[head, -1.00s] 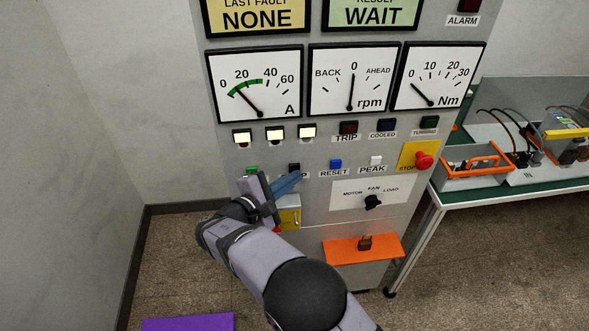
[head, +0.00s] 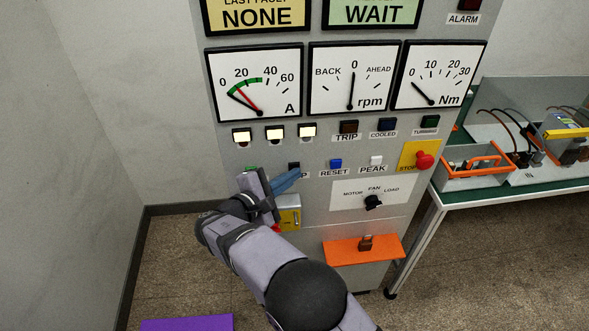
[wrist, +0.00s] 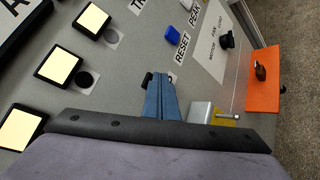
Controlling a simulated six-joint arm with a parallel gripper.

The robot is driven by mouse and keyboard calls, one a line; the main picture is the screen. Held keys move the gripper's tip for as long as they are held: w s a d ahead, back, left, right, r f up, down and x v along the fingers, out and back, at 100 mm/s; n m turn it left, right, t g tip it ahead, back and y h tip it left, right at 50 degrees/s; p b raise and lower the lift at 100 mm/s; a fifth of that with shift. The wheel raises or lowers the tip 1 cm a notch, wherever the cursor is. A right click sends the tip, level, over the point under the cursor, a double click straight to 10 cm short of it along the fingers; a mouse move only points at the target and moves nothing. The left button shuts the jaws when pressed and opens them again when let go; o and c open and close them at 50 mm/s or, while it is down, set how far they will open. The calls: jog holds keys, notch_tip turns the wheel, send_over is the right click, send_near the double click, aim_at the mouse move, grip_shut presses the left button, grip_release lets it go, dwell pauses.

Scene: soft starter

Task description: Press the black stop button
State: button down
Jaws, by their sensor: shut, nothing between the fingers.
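The black stop button (head: 294,166) is on the grey panel, in the row left of the blue RESET button. Its label is mostly covered by my gripper. My gripper (head: 297,173) is shut and empty, with its blue fingertips at the lower edge of the button in the head view. In the wrist view the dark button (wrist: 147,79) shows just left of the fingertips (wrist: 159,76). The fingertips are very close to it or touching; I cannot tell which, nor whether the button is pushed in.
A green button (head: 251,169) is partly hidden behind my gripper. The blue RESET button (head: 335,164), white PEAK button (head: 376,160) and red mushroom STOP (head: 424,161) lie to the right. A metal latch on a yellow plate (head: 290,219) sits below the fingers.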

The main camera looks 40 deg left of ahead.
jog(key=shift+s+d, duration=0.1)
dwell(0.3)
jog(key=shift+s+d, duration=0.5)
jog(key=s+d+b, duration=0.1)
jog(key=s+d, duration=0.2)
jog(key=shift+s+d, duration=0.25)
dwell(0.6)
dwell(0.5)
